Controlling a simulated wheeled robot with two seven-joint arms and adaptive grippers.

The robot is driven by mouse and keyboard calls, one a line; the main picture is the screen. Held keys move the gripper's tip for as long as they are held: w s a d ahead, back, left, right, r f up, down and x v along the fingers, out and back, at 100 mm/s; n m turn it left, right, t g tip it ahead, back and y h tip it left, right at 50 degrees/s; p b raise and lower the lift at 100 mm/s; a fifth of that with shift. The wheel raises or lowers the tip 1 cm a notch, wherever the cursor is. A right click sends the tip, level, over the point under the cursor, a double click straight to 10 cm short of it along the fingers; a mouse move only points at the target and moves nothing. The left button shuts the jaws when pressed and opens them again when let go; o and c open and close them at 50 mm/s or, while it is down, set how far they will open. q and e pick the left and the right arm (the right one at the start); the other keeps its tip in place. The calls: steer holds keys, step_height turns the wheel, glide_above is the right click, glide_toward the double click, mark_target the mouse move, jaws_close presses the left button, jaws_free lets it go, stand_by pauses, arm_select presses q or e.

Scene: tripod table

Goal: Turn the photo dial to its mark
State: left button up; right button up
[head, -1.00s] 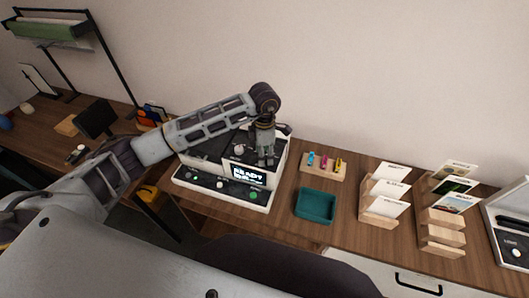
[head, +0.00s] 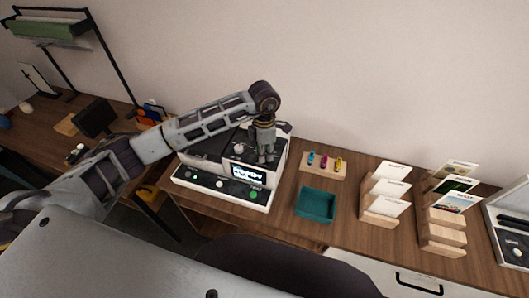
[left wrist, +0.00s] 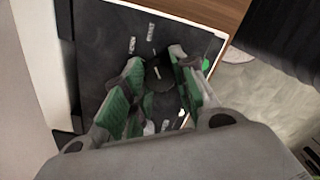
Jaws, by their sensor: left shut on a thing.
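The photo machine (head: 202,164) is a white and black box on the table, with a lit screen (head: 246,172) and a front strip of round buttons. My left gripper (head: 266,158) points down onto its dark top panel at the right. In the left wrist view, my left gripper (left wrist: 157,62) has its green-padded fingers on either side of a dark round dial (left wrist: 159,77), shut on it. White marks and small lettering show on the black panel near the dial. The fingers hide part of it, and I cannot tell the exact setting. My right gripper is not in view.
A teal tray (head: 316,205) and a wooden block with small coloured pieces (head: 324,165) stand right of the machine. Wooden card racks (head: 382,207) stand farther right. A dark tablet-like stand (head: 94,117) is at the left. The wall is behind.

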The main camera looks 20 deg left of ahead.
arm_select(q)
steer(key=n+b, duration=0.2)
steer(key=n, duration=0.2)
steer(key=shift+n+b, duration=0.45)
steer(key=shift+n, duration=0.85)
steer(key=o, duration=1.1)
steer(key=shift+c, duration=0.2)
steer(key=shift+r, duration=0.1)
step_height(320, 180, up, 12)
steer(key=shift+a, duration=0.2)
